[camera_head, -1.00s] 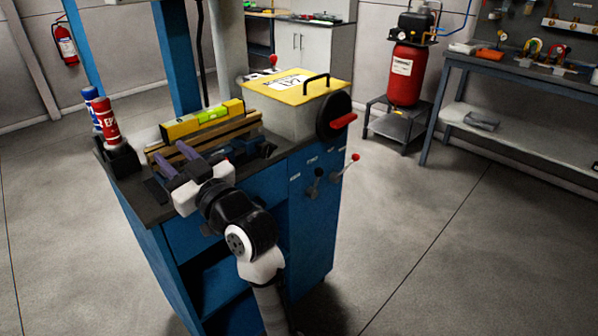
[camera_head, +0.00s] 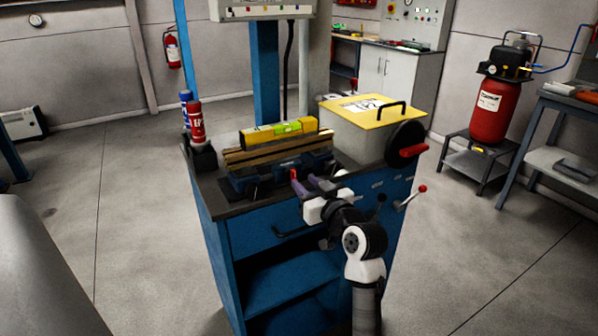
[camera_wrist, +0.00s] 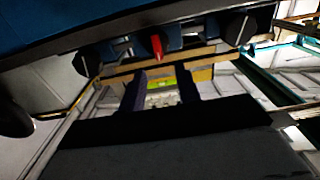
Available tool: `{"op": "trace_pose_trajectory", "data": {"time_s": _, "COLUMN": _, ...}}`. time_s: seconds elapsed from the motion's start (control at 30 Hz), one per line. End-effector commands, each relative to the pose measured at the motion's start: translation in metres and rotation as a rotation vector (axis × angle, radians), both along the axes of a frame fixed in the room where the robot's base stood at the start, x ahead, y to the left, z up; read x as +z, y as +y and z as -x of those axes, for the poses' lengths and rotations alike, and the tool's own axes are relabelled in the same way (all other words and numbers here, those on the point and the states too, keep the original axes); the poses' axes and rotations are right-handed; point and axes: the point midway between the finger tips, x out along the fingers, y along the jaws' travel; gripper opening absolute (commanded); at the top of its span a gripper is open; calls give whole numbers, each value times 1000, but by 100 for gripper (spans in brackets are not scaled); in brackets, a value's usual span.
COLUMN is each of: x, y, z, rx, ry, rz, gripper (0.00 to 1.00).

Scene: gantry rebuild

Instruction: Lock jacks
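My gripper (camera_head: 304,184) is at the front edge of the blue workbench, before the right part of the dark blue clamp (camera_head: 265,178). Its two purple fingers are apart, with nothing held between them in the wrist view (camera_wrist: 161,74). A small red-tipped part (camera_head: 294,175) stands by the fingertips; it also shows in the wrist view (camera_wrist: 156,46), beyond them. I cannot tell whether they touch. No thing is clearly recognisable as a jack.
A yellow level (camera_head: 280,132) lies on wooden strips (camera_head: 270,150) above the clamp. Red and blue cans (camera_head: 196,122) stand at the left corner. Open floor surrounds the bench.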

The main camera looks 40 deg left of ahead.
Motion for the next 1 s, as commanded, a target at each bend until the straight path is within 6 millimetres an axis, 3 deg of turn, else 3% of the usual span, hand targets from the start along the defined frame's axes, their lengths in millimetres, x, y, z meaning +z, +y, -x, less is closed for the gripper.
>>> {"op": "trace_pose_trajectory", "data": {"time_s": 0.1, "x": 2, "y": 21, "z": -8, "rx": 1, "ry": 0, "rz": 1, "gripper": 33}}
{"op": "trace_pose_trajectory", "data": {"time_s": 0.3, "x": 1, "y": 39, "z": -16, "rx": 0, "ry": -1, "rz": 1, "gripper": 33}}
{"op": "trace_pose_trajectory", "data": {"time_s": 0.67, "x": 0, "y": 43, "z": -18, "rx": -1, "ry": -1, "rz": -1, "gripper": 33}}
{"op": "trace_pose_trajectory", "data": {"time_s": 0.9, "x": 0, "y": 43, "z": -18, "rx": -1, "ry": -1, "rz": -1, "gripper": 1}}
{"op": "trace_pose_trajectory", "data": {"time_s": 1.0, "x": 0, "y": 43, "z": -18, "rx": -1, "ry": -1, "rz": -1, "gripper": 0}}
